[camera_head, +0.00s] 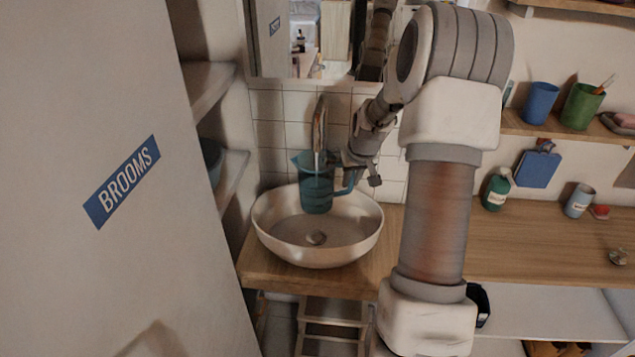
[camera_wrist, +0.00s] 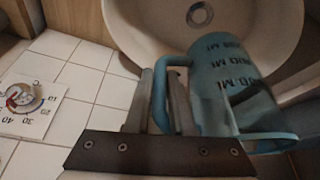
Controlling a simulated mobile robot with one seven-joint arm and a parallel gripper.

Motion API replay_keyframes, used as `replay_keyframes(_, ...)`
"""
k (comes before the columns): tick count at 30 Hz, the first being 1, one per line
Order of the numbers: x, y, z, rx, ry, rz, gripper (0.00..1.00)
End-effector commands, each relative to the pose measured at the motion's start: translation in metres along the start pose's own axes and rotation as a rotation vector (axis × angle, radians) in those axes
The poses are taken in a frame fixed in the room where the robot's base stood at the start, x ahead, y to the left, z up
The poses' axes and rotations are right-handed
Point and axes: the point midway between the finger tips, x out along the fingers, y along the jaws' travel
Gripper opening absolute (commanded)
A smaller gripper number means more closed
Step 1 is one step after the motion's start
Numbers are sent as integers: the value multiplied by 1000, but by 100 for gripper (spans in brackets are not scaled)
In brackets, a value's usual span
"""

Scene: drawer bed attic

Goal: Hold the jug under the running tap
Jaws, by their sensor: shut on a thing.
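The translucent blue-green jug (camera_head: 315,196) hangs over the white oval basin (camera_head: 268,222), in front of and below the spout of the metal tap (camera_head: 320,125). My gripper (camera_head: 352,172) is at the jug's right side. In the wrist view its fingers (camera_wrist: 163,85) are shut on the jug's handle (camera_wrist: 160,108). The jug looks near upright in the head view. Its inside is hidden.
A wooden counter (camera_head: 535,240) carries a green bottle (camera_head: 496,189) and a pale cup (camera_head: 579,201) to the right. A mirror (camera_head: 300,40) hangs above the tap. A tall door labelled BROOMS (camera_head: 150,250) stands close on the left. A dial (camera_wrist: 24,100) shows in the wrist view.

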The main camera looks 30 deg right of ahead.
Motion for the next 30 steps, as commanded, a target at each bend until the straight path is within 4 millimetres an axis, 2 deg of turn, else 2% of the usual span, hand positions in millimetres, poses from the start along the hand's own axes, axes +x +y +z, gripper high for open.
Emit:
replay_keyframes(11,-1,-1,3,0,1,0,0)
replay_keyframes(24,-24,-21,58,0,1,1,0)
replay_keyframes(30,-29,-25,68,0,1,0,0)
